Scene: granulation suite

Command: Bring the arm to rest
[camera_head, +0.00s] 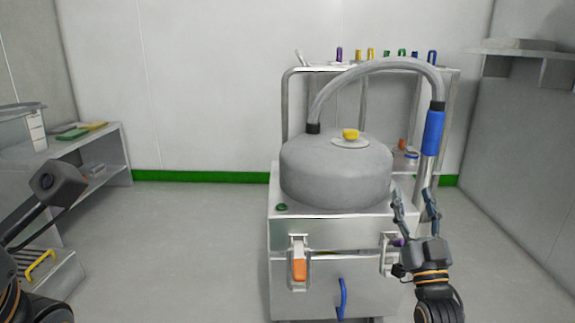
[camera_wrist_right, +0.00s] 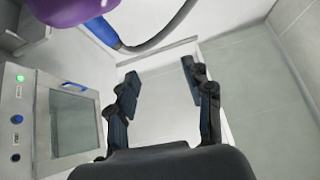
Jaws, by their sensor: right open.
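My right gripper (camera_head: 415,207) is in front of the right side of the steel cart, fingers pointing up and spread apart. Nothing is between its fingers. In the right wrist view the open fingers (camera_wrist_right: 160,84) frame bare pale floor and wall base. In the head view the fingertips overlap the lower part of the blue-gripped pipe (camera_head: 434,133); I cannot tell whether they touch it. Dark links of my left arm show at the left edge, but its fingers do not show.
The steel cart (camera_head: 340,232) carries a grey domed vessel (camera_head: 335,180) with a hose (camera_head: 375,66). A bench (camera_head: 110,150) stands left, a shelf (camera_head: 520,46) right. A panel with buttons (camera_wrist_right: 20,120) and a purple object (camera_wrist_right: 70,8) are close in the wrist view. Floor between bench and cart is clear.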

